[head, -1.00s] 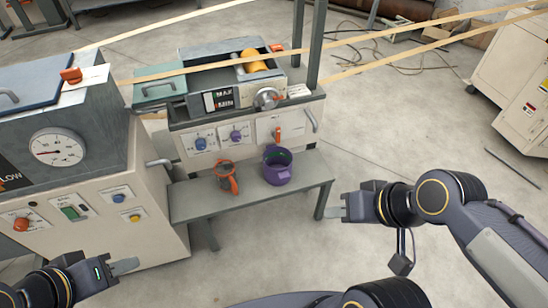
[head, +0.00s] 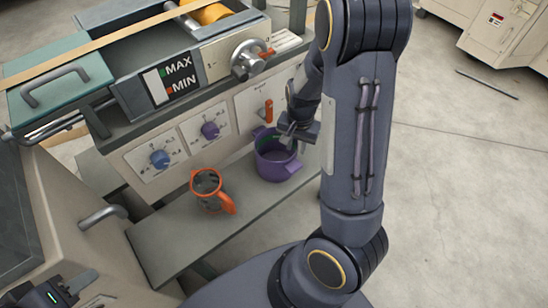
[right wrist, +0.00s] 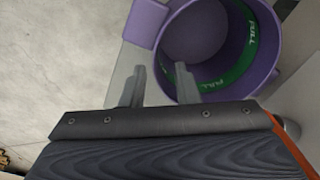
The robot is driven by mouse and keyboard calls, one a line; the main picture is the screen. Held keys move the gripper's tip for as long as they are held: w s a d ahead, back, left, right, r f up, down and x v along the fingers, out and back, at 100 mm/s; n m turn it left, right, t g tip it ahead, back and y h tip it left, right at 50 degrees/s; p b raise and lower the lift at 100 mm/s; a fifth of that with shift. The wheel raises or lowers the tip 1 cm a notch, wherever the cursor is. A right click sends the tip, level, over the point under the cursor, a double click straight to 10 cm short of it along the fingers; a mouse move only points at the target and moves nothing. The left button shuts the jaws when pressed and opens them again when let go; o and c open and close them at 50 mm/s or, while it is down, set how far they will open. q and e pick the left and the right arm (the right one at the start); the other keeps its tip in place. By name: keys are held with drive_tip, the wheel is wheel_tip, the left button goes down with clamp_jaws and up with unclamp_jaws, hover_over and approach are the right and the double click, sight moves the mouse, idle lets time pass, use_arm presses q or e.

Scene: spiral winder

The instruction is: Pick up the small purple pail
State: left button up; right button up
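The small purple pail (head: 278,172) stands upright on a grey shelf at the front of the machine. My right gripper (head: 290,138) is over the pail's rim in the head view. In the right wrist view, the fingers (right wrist: 160,72) are apart, one over the pail's inside and one outside its wall. The pail (right wrist: 186,14) has a green band with lettering inside. Whether the fingers touch the wall I cannot tell. My left gripper (head: 92,288) is at the lower left, empty, with its fingers apart.
An orange-handled grey jug (head: 208,192) stands left of the pail on the shelf (head: 175,238). Behind are machine knobs (head: 210,130), an orange lever (head: 268,110) and a crank (head: 250,60). A metal handle (head: 103,216) juts out at left.

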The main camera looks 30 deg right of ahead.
sight(295, 157)
wheel_tip(295, 157, down, 6)
drive_tip(key=b, duration=0.3)
drive_tip(key=shift+a, duration=0.15)
clamp_jaws()
